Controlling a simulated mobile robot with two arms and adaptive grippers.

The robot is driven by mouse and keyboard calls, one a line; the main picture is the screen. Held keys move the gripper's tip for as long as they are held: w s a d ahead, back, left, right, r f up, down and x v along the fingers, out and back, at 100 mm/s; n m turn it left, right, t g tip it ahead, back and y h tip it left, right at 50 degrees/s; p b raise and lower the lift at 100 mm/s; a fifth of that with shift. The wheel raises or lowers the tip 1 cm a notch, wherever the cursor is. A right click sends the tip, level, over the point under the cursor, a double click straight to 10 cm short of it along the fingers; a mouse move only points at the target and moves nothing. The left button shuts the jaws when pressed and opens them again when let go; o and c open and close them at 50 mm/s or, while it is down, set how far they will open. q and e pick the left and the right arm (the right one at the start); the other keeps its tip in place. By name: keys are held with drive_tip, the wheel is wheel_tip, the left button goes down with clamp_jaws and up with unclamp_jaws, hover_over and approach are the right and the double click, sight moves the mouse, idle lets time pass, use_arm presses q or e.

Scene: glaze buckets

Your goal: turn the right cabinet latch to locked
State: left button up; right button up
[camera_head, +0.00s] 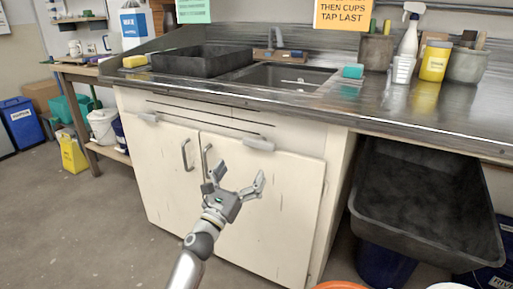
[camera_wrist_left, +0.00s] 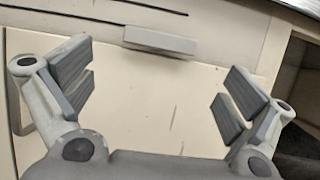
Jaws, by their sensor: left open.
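The cream cabinet under the counter has two doors. The right cabinet latch (camera_head: 258,143) is a grey bar lying roughly level across the top of the right door (camera_head: 285,205). The left latch (camera_head: 147,118) is a similar bar at the top of the left door (camera_head: 165,165). My left gripper (camera_head: 240,183) is open and empty in front of the right door, lower than the right latch. In the left wrist view the right latch (camera_wrist_left: 158,40) shows ahead, between and beyond the open fingers (camera_wrist_left: 155,93), apart from them. My right gripper is not in view.
Two door handles (camera_head: 186,155) stand near the middle seam. The counter edge (camera_head: 330,118) overhangs the doors. A dark grey tub (camera_head: 425,200) stands to the right of the cabinet. An orange bucket rim (camera_head: 340,285) shows at the bottom.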

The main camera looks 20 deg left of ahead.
sight(257, 146)
use_arm(q)
drive_tip(key=x, duration=0.8)
drive_tip(key=shift+w+d+b, duration=0.1)
drive_tip(key=shift+w+b, duration=0.15)
drive_tip(key=shift+b, duration=0.15)
drive_tip(key=shift+w+r, duration=0.2)
drive_tip(key=shift+w, duration=0.3)
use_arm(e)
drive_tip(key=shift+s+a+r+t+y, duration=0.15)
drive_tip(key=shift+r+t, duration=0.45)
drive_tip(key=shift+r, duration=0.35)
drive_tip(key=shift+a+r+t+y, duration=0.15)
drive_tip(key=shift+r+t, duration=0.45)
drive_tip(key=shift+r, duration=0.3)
use_arm(q)
drive_tip(key=shift+c, duration=0.4)
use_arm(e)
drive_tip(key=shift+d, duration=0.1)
use_arm(q)
drive_tip(key=c, duration=0.6)
